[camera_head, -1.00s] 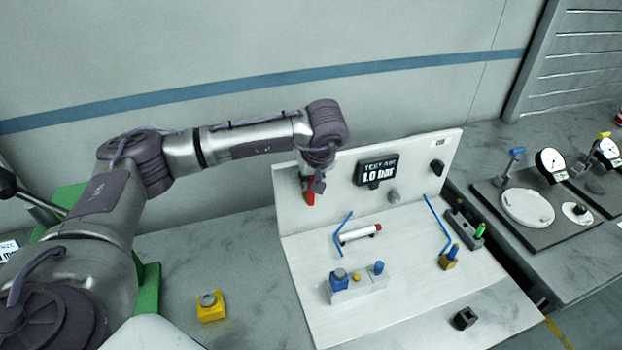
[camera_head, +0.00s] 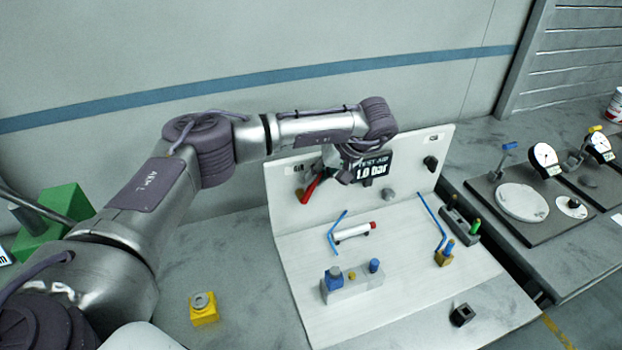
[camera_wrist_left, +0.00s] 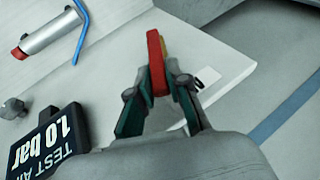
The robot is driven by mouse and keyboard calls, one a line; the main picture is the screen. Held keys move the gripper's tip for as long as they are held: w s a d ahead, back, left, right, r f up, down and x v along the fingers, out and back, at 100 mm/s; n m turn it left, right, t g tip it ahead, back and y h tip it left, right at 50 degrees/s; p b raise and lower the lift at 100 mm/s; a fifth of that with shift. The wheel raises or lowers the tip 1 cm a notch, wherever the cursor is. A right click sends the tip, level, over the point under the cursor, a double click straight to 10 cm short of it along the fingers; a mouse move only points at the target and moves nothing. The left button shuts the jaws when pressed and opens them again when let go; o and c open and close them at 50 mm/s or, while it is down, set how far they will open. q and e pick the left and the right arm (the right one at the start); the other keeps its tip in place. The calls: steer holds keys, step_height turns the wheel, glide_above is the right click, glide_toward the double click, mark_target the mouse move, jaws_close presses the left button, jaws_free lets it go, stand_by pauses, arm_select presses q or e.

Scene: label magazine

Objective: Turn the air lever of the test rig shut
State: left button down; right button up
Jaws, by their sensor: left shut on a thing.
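The red air lever (camera_head: 309,191) is on the upright white back panel of the test rig (camera_head: 285,215), left of the display. It slants from lower left up to the right, and my left gripper (camera_head: 324,172) covers its upper end. In the left wrist view the red lever (camera_wrist_left: 156,62) stands between the fingers of my left gripper (camera_wrist_left: 158,85), which are shut on it. A brass-coloured part shows behind the lever there. The dark display (camera_head: 372,169) reads "TEST AIR 1.0 bar"; it also shows in the left wrist view (camera_wrist_left: 46,142). My right gripper is not in view.
On the rig's base are a white cylinder with a red end (camera_head: 354,232), blue tubes (camera_head: 432,222) and a grey block with blue fittings (camera_head: 352,287). A grey knob (camera_head: 388,194) sits below the display. A yellow block (camera_head: 203,310) lies on the bench at left.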

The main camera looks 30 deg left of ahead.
arm_select(q)
steer(key=shift+w+d+f+g+y+b, duration=0.3)
steer(key=shift+w+d+g+y+b, duration=0.2)
steer(key=shift+g+y, duration=0.2)
steer(key=c, duration=1.1)
jaws_free()
steer(key=v, duration=1.2)
steer(key=shift+f, duration=0.1)
